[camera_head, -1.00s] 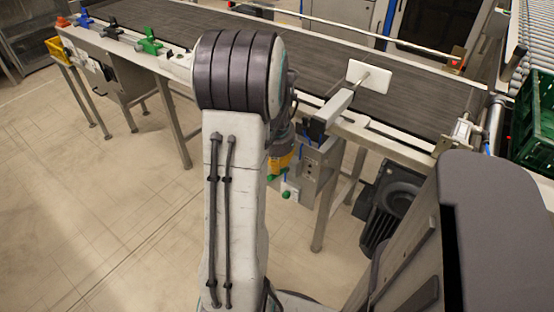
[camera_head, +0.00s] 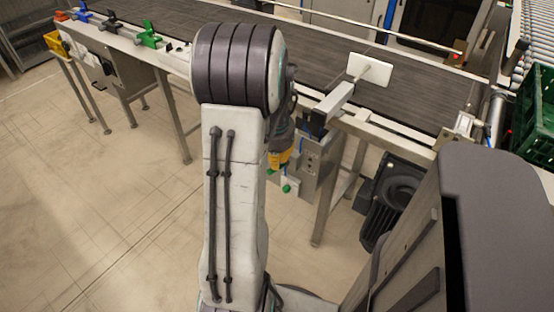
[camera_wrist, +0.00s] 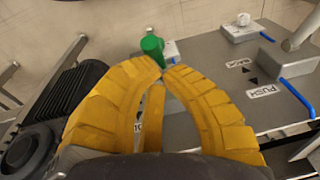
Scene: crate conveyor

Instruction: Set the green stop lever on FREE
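The green lever knob (camera_wrist: 152,45) shows in the wrist view just past my fingertips, at the left edge of a grey control box (camera_wrist: 215,75). In the head view a green knob (camera_head: 286,188) shows low beside the box (camera_head: 312,160). My yellow-fingered gripper (camera_wrist: 165,68) has its tips almost together, with nothing clearly held between them. The tips are close to the knob; whether they touch it I cannot tell. In the head view my gripper (camera_head: 279,158) is partly hidden by my arm. The lever's marked position is hidden.
A dark motor (camera_head: 395,195) stands to the right under the conveyor (camera_head: 420,95). Blue and green clamp-like pieces (camera_head: 149,36) sit on the far rail. The floor at left is clear.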

